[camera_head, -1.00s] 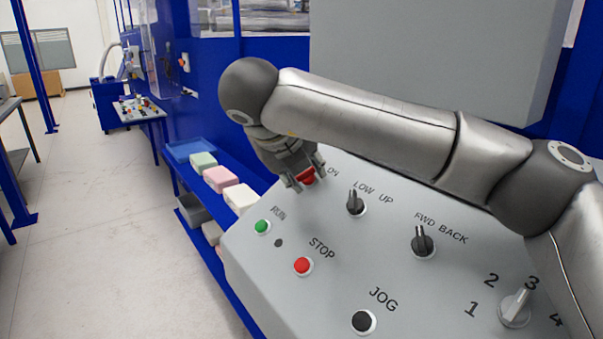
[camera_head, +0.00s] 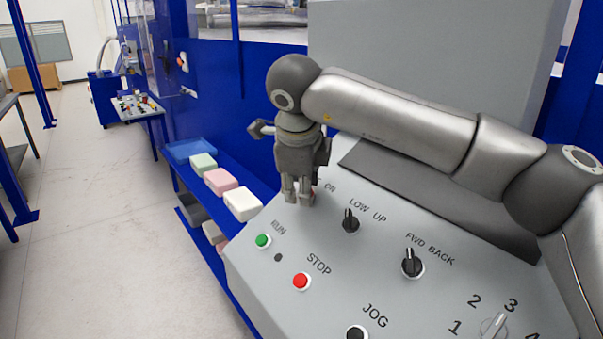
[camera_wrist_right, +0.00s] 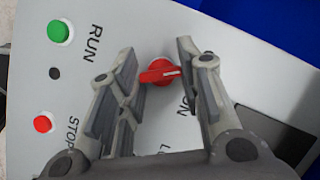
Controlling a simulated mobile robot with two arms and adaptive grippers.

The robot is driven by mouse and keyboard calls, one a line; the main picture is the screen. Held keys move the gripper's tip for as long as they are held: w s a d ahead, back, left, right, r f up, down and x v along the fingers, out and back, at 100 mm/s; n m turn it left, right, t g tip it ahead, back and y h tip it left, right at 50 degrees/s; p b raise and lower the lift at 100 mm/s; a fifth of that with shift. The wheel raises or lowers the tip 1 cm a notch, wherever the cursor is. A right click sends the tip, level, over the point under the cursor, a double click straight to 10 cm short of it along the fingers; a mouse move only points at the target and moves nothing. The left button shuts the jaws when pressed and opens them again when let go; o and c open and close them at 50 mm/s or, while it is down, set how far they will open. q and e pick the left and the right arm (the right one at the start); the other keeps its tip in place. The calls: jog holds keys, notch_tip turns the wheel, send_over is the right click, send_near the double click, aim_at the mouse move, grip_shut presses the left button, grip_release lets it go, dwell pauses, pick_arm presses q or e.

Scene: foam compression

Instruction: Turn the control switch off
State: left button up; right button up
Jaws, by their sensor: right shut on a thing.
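The control switch is a red knob (camera_wrist_right: 158,72) with a white line on its bar-shaped handle, seen in the right wrist view beside a partly hidden "ON" label. My right gripper (camera_wrist_right: 155,80) has one finger at each end of the handle and is shut on it. In the head view my right gripper (camera_head: 299,198) points down at the far left part of the grey control panel (camera_head: 330,300). There the gripper hides nearly all of the switch. My left gripper is not in view.
The panel also carries a green RUN button (camera_head: 263,240), a red STOP button (camera_head: 301,281), a black LOW/UP switch (camera_head: 351,221), a black FWD/BACK switch (camera_head: 412,263) and a JOG button (camera_head: 357,333). Foam blocks (camera_head: 221,181) lie on a blue shelf left of the panel.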

jog(key=shift+n+g+p, duration=0.4)
jog(key=shift+n+p, duration=0.2)
jog(key=shift+n, duration=0.1)
jog(key=o, duration=1)
jog(key=v, duration=1.2)
